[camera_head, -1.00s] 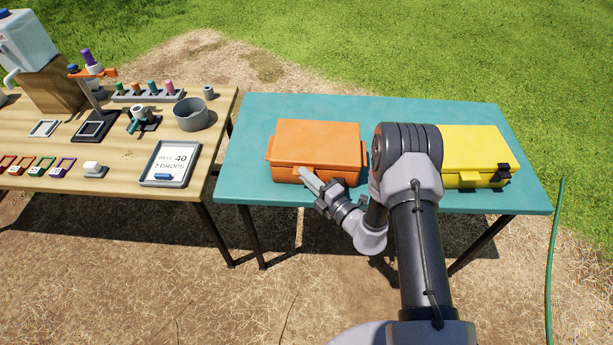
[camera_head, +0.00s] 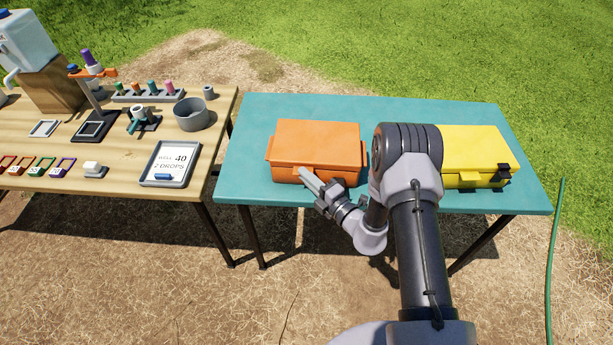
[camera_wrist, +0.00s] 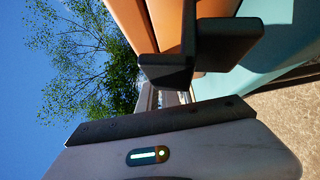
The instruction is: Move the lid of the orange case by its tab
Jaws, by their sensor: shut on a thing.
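The orange case (camera_head: 316,146) stands on the teal table, left of its middle, with its lid down as far as I can see. My gripper (camera_head: 306,175) is at the front side of the case, left of its middle, shut on the lid's tab. The tab itself is mostly hidden by the fingers. In the wrist view the orange case (camera_wrist: 170,22) fills the top, and the dark fingers of my gripper (camera_wrist: 190,58) lie against its front.
A yellow case (camera_head: 470,150) stands on the right of the teal table (camera_head: 250,112), partly behind my arm. A wooden table (camera_head: 112,160) at left holds a bottle rack, a grey bowl (camera_head: 190,114) and a tray with a card (camera_head: 170,163). A green hose (camera_head: 555,240) runs at far right.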

